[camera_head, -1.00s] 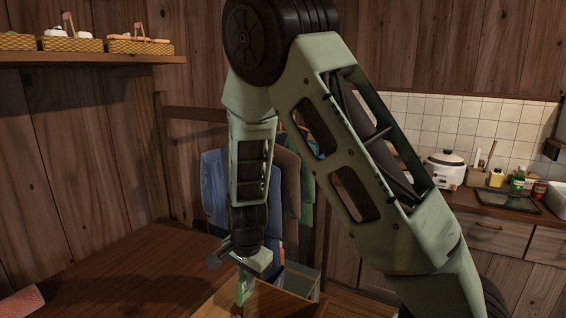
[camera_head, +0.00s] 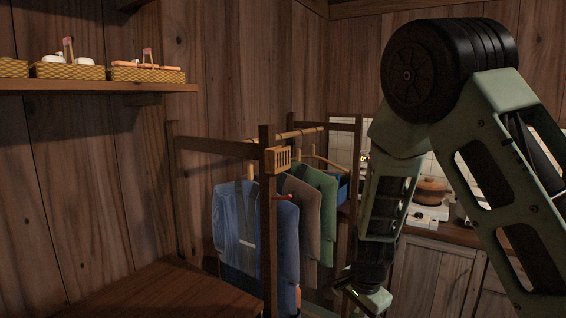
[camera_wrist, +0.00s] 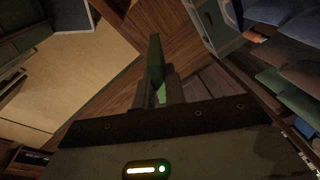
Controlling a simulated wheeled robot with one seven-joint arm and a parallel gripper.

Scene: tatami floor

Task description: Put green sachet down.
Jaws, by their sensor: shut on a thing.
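In the wrist view, the green sachet (camera_wrist: 154,52) stands out as a narrow green strip beyond my fingers. My gripper (camera_wrist: 164,88) is shut on it. The sachet's faces are seen almost edge-on. In the head view, my gripper (camera_head: 358,300) hangs low at the bottom edge, right of the clothes rack. In the wrist view, bare wooden floor lies behind the sachet, and I see no contact with any surface.
A wooden rack (camera_head: 267,225) with a blue garment (camera_head: 240,235) and other clothes stands left of my arm. A wooden table top (camera_head: 150,292) is at lower left. A wall shelf (camera_head: 100,88) holds baskets. A pale mat (camera_wrist: 70,75) lies left in the wrist view.

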